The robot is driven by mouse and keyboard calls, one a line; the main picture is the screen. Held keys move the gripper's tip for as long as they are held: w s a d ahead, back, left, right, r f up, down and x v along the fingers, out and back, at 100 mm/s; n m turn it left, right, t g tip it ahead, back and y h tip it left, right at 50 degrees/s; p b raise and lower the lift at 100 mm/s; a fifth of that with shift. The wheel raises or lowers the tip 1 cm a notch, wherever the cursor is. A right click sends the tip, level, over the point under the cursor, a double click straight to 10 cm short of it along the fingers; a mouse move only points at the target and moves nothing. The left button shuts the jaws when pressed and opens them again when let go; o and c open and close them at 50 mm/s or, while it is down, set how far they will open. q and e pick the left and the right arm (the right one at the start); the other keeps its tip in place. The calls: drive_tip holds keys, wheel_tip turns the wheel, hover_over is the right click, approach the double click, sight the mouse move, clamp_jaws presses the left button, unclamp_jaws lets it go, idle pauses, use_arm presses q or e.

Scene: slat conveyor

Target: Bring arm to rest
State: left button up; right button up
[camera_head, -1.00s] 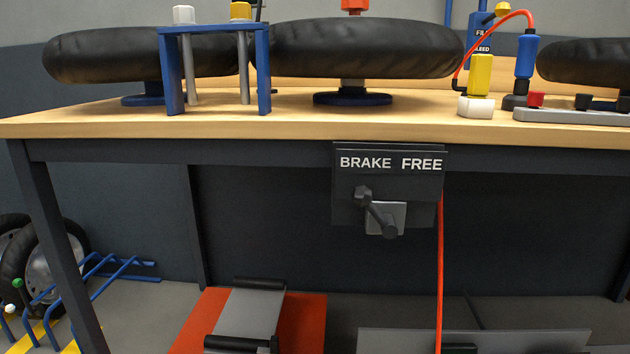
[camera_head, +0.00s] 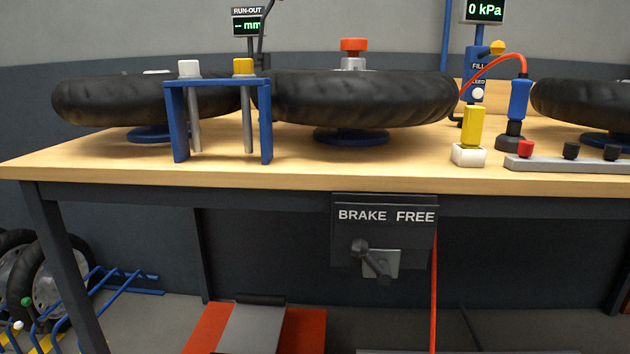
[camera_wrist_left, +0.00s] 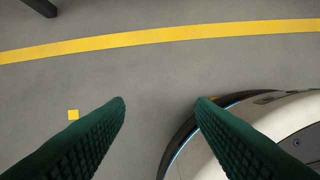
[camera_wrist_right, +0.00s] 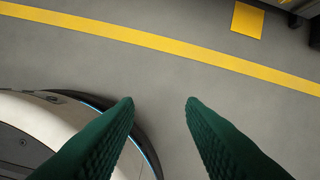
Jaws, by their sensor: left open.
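My left gripper (camera_wrist_left: 161,100) shows in the left wrist view with its two green ribbed fingers apart and nothing between them. It hangs over bare grey floor, beside my own round base. My right gripper (camera_wrist_right: 160,101) shows in the right wrist view, also with its green fingers apart and empty above the floor. Neither gripper shows in the head view, so both are clear of the workbench (camera_head: 120,172).
Black tyres (camera_head: 350,98) lie on stands on the bench. A blue rack (camera_head: 218,85) holds two tools. A BRAKE FREE panel (camera_head: 385,215) with a lever hangs under the front edge. A red-sided ramp (camera_head: 305,328) lies below. Floor markings (camera_wrist_right: 180,46) cross open floor.

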use_arm(q)
drive_tip(key=s+a+r+g+p, duration=0.1)
drive_tip(key=s+p, duration=0.8)
drive_tip(key=p, duration=0.9)
drive_tip(key=s+a+r+g+p, duration=0.1)
drive_tip(key=s+r+p, duration=0.3)
drive_tip(key=s+p, duration=0.6)
drive_tip(key=a+p, duration=0.1)
drive_tip(key=p, duration=0.6)
drive_tip(key=shift+s+p, duration=0.2)
drive_tip(key=shift+p, duration=0.2)
use_arm(e)
drive_tip(key=s+d+r+g, duration=0.1)
drive_tip(key=s+r, duration=0.1)
drive_tip(key=s, duration=0.7)
drive_tip(key=s+d+r+g, duration=0.1)
drive_tip(key=s+d+r, duration=0.1)
drive_tip(key=s, duration=0.8)
drive_tip(key=shift+s+r, duration=0.2)
drive_tip(key=shift+r, duration=0.3)
use_arm(q)
drive_tip(key=shift+a, duration=0.1)
use_arm(e)
drive_tip(key=shift+d, duration=0.1)
